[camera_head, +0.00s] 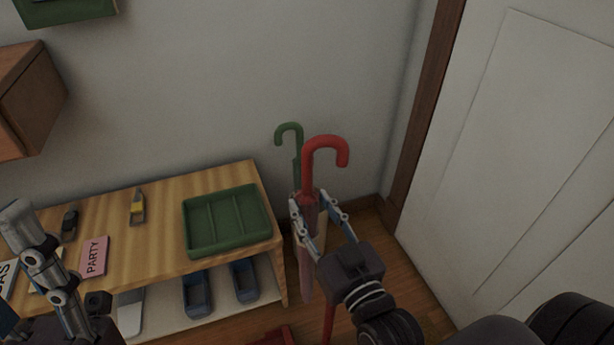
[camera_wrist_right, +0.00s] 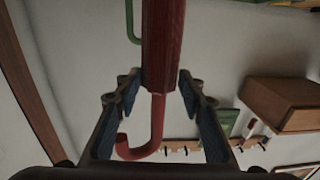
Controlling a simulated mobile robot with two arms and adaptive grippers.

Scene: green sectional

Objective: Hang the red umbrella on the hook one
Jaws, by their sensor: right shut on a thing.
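The red umbrella (camera_head: 325,148) is roughly upright in front of the wall, its curved handle at the top. My right gripper (camera_head: 313,205) is shut on it just below the handle. In the right wrist view the red umbrella (camera_wrist_right: 163,45) runs between the two fingers, its hooked handle at the picture's lower part. A wall rail with several dark hooks (camera_wrist_right: 185,149) shows beyond it, apart from the umbrella; I cannot tell which is hook one. My left gripper (camera_head: 40,255) is at the left, over the bench; its opening is unclear.
A green umbrella (camera_head: 289,130) stands close behind the red one. A wooden bench (camera_head: 160,225) holds a green tray (camera_head: 228,222) and small items. A brown wall box (camera_head: 30,100) hangs at the left. A white door (camera_head: 520,150) is at the right.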

